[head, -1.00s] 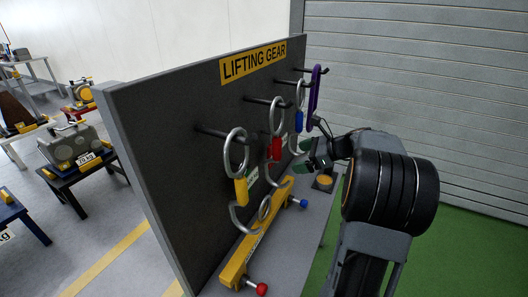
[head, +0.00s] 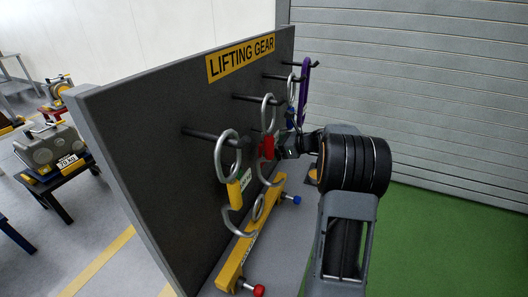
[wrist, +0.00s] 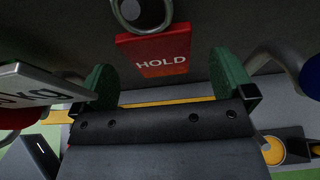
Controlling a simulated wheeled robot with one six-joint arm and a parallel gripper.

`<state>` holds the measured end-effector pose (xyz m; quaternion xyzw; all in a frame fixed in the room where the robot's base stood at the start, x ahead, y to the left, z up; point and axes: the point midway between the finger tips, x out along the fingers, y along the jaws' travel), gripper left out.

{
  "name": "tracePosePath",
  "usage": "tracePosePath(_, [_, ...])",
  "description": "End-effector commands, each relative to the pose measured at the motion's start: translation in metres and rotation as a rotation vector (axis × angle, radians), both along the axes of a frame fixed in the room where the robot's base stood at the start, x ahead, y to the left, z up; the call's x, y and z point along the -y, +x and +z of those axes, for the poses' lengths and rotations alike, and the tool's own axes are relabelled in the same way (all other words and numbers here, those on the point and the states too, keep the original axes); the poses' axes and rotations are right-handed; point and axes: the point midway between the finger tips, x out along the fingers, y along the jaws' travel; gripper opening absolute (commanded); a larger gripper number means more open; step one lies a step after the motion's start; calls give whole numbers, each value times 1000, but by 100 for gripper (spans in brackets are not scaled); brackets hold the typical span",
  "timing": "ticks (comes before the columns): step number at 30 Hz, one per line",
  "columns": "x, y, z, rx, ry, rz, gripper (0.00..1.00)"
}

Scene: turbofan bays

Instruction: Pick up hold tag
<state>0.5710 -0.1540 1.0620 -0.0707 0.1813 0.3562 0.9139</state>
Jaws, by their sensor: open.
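The red hold tag (wrist: 153,54), lettered HOLD, hangs against the dark board near the top middle of the wrist view. A round grey metal end (wrist: 142,12) is just above it. My gripper (wrist: 162,68) is open, with one green finger on each side of the tag's lower part and a gap on both sides. I cannot tell how deep the tag sits between the fingers.
A white weight label (wrist: 35,85) is close left of my gripper, a blue part (wrist: 312,75) right. A yellow beam (head: 245,245) lies below.

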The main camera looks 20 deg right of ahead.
Motion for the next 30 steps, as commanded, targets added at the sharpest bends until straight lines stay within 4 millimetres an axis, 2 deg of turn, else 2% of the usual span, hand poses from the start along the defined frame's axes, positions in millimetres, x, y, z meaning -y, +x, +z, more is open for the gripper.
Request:
tracePosePath(9, [-26, 25, -15, -1, 1, 1, 100])
tracePosePath(17, [-28, 28, -17, 0, -1, -1, 100])
tracePosePath(30, [-28, 28, -17, 0, -1, -1, 59])
